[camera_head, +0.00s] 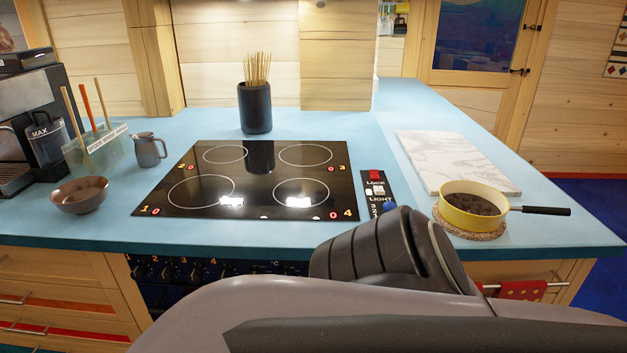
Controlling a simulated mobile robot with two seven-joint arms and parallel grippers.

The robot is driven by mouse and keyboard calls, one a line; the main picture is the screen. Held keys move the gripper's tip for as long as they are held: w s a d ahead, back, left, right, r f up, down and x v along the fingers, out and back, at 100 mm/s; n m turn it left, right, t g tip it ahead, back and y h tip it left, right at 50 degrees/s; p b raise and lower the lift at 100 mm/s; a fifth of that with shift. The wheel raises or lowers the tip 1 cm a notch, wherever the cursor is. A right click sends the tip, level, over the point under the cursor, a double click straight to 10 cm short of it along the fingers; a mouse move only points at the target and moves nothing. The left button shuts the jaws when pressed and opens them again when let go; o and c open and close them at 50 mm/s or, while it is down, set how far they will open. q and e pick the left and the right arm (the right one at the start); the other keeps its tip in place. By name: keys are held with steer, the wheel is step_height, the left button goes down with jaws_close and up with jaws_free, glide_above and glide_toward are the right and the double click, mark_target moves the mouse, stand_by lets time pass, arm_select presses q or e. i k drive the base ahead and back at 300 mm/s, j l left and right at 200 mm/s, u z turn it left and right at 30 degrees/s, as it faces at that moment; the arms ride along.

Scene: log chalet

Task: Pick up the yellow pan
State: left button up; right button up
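The yellow pan (470,219) stands upright on a round cork-like trivet (477,236) near the front edge of the blue counter, at the right. Its black handle (541,210) points right, and its inside looks dark and mottled. A grey and black arm of mine crosses the bottom of the head view, with a dark ribbed part rising in front of the counter edge, left of the pan. No gripper fingers show in this view. The arm does not cover the pan.
A marble board (453,158) lies behind the pan. The black cooktop (259,178) is at centre, with a control strip (376,187) beside it. A brown bowl (80,194), grey jug (149,150) and coffee machine (35,85) stand left. A dark stick holder (255,107) stands behind the cooktop.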

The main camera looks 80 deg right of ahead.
mark_target(472, 206)
steer(key=z, duration=3.55)
steer(key=i+l+u, duration=0.1)
steer(key=l, duration=0.35)
steer(key=i+l, duration=0.1)
steer(key=l, duration=0.4)
steer(key=i+l+u, duration=0.15)
steer(key=l, duration=0.3)
